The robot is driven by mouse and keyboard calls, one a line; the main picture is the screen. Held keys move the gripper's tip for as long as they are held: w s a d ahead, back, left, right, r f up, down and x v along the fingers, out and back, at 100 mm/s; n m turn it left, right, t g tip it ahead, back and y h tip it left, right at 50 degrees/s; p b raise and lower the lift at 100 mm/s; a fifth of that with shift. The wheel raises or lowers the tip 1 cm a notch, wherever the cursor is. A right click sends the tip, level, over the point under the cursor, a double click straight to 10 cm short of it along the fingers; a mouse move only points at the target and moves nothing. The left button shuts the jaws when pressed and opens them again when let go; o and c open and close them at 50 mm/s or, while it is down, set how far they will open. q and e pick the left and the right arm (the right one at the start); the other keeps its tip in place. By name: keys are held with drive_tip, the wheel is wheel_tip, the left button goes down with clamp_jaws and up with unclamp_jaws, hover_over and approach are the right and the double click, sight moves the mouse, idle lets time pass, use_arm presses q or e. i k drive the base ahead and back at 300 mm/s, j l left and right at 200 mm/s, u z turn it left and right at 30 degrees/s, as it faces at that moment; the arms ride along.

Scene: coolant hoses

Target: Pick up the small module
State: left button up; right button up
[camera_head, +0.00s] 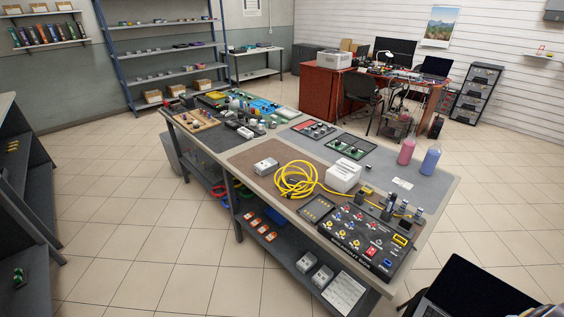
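A small grey-white box (266,165), which looks like the small module, lies on the brown mat (252,153) on the workbench. It is left of the coiled yellow hose (295,182). A larger white box (344,177) stands on the bench right of the coil. The yellow hose runs from the coil past the white box toward a black panel (368,238) with several coloured fittings. Neither of my grippers shows in the head view.
Two framed boards (350,146) (313,129) lie behind the white box. The lower shelf (285,256) holds boxes. A dark laptop (475,290) is at lower right. Floor left of the bench is clear.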

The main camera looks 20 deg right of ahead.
sight(266, 167)
drive_tip(key=i+j+z, duration=0.8)
drive_tip(key=j, duration=0.3)
drive_tip(key=i+j+z, duration=0.15)
drive_tip(key=j, duration=0.25)
drive_tip(key=k, duration=0.05)
